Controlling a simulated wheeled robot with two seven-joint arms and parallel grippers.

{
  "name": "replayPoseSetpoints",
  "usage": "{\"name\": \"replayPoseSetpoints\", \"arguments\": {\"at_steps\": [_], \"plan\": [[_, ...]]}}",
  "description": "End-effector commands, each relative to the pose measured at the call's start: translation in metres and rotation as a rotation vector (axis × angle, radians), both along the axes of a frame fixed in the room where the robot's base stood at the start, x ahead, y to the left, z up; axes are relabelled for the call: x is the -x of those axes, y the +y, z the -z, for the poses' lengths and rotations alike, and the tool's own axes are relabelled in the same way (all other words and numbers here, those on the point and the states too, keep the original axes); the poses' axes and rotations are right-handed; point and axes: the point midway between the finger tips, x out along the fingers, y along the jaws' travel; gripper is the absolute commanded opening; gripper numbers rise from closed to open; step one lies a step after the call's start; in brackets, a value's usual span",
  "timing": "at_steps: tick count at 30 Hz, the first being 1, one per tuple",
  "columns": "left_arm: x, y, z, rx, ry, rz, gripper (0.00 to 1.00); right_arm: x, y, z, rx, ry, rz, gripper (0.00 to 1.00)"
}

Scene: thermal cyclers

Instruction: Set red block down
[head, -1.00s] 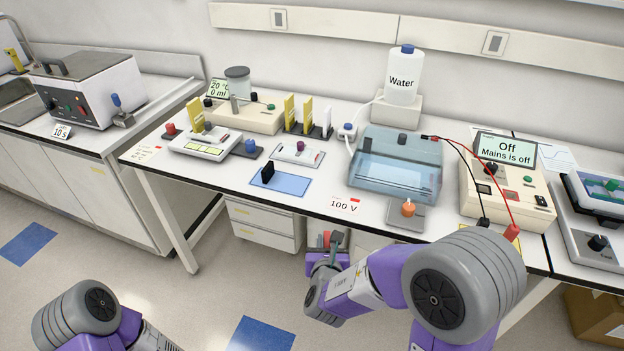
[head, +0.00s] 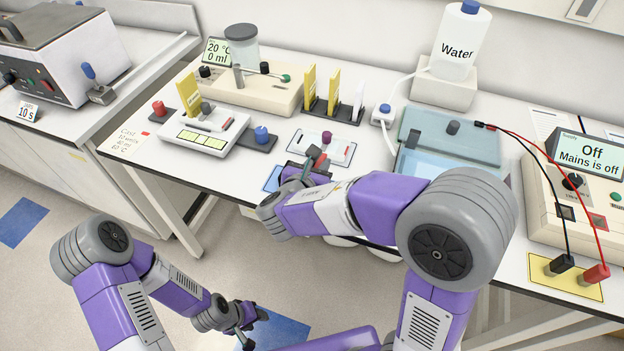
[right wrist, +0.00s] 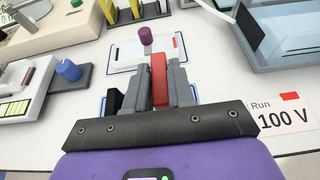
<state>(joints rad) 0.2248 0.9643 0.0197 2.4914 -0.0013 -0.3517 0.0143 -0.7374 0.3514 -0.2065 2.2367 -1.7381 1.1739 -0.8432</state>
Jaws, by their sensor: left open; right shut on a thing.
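The red block (right wrist: 159,79) is held upright between the fingers of my right gripper (right wrist: 160,88), seen in the right wrist view. In the head view my right gripper (head: 312,165) is over the front of the bench, by the blue mat (head: 272,178), and largely hides that mat. Whether the block touches anything beneath is hidden. A black piece (right wrist: 115,100) shows just left of the fingers. My left gripper (head: 246,325) is open and empty, low over the floor in front of the bench.
A white tray with a purple knob (head: 327,138) lies just beyond my right gripper. A gel caster with a blue knob (head: 262,134) is to its left. The blue tank (head: 450,135), water bottle (head: 458,40) and power supply (head: 580,180) stand to the right.

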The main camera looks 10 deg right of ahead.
Motion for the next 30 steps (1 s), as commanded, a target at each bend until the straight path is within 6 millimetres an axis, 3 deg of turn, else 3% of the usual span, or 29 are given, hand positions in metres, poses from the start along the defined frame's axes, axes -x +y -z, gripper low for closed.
{"name": "replayPoseSetpoints", "arguments": {"at_steps": [12,26,27,30], "plan": [[0.000,0.000,0.025,0.000,-0.001,0.000,0.46,0.000,0.000,0.058,0.001,0.001,0.000,0.00],[-0.001,0.000,0.029,0.000,-0.001,0.000,0.46,0.000,0.000,0.065,-0.001,-0.001,-0.001,0.00],[0.000,0.000,0.029,0.000,-0.001,0.000,0.46,0.000,0.000,0.065,-0.001,-0.001,-0.001,0.26],[0.000,0.000,0.028,0.000,-0.001,0.000,0.46,0.000,0.000,0.064,-0.001,-0.001,-0.001,0.41]]}}
